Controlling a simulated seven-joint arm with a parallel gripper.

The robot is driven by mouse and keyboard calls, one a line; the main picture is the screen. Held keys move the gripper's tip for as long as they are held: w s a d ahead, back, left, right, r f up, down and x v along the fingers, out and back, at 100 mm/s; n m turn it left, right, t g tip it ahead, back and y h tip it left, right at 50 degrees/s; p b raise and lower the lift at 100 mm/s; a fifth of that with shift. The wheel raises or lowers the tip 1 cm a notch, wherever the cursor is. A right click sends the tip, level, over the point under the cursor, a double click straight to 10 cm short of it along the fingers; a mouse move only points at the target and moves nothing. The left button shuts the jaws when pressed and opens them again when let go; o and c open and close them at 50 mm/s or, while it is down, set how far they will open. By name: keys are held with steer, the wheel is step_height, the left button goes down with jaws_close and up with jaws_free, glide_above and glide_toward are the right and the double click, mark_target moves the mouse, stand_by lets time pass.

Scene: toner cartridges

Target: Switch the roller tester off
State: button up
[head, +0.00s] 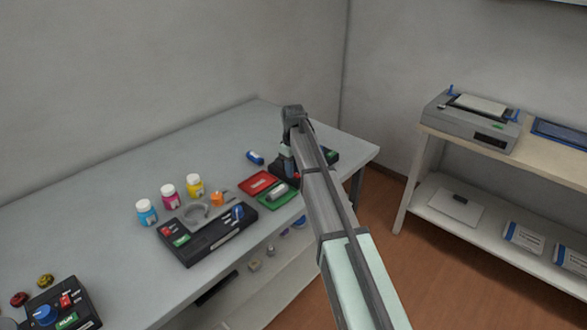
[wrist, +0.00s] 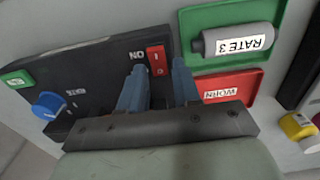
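A dark control box (wrist: 95,75), which I take for the roller tester, fills the left of the wrist view. It has a red rocker switch (wrist: 157,59) marked I and O beside the word ON, a blue knob (wrist: 48,106) and a green label. Which side of the rocker is pressed I cannot tell. My gripper (wrist: 158,68) is open, its blue fingers apart and the switch showing between and just beyond their tips. Whether they touch the box is unclear. In the head view my arm hides most of this box (head: 331,156), and the fingers are hard to make out.
Beside the box lie a green tray (wrist: 200,20) with a grey roller (wrist: 238,41) labelled RATE 3 and a red tray (wrist: 250,80) labelled WORN. Another switch box (head: 208,235), toner bottles (head: 169,197) and a third box (head: 62,305) stand farther left.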

steer(key=shift+o, duration=1)
steer(key=shift+r, duration=0.15)
step_height(320, 180, up, 14)
steer(key=shift+f, duration=0.2)
steer(key=s+d+f+m+g, duration=0.1)
steer(key=s+d+f+m, duration=0.25)
steer(key=s+f, duration=0.75)
steer(key=s+d+f+m+y, duration=0.15)
steer(key=s+d+f, duration=0.5)
steer(key=f, duration=0.85)
steer(key=s+d+f+m+g, duration=0.1)
steer(key=s+d+f+m, duration=0.2)
steer(key=s+f, duration=0.9)
steer(key=s+f+g, duration=0.1)
steer(key=s+f, duration=0.6)
steer(key=s, duration=0.3)
steer(key=s+f+g+h, duration=0.1)
steer(key=s+f+g, duration=0.1)
steer(key=s+f, duration=0.5)
steer(key=s+f+m+g, duration=0.1)
steer(key=s+f, duration=0.6)
steer(key=s, duration=0.7)
steer(key=shift+d+f+g, duration=0.3)
steer(key=shift+f+g, duration=0.05)
steer(key=shift+g, duration=0.05)
steer(key=shift+h, duration=0.25)
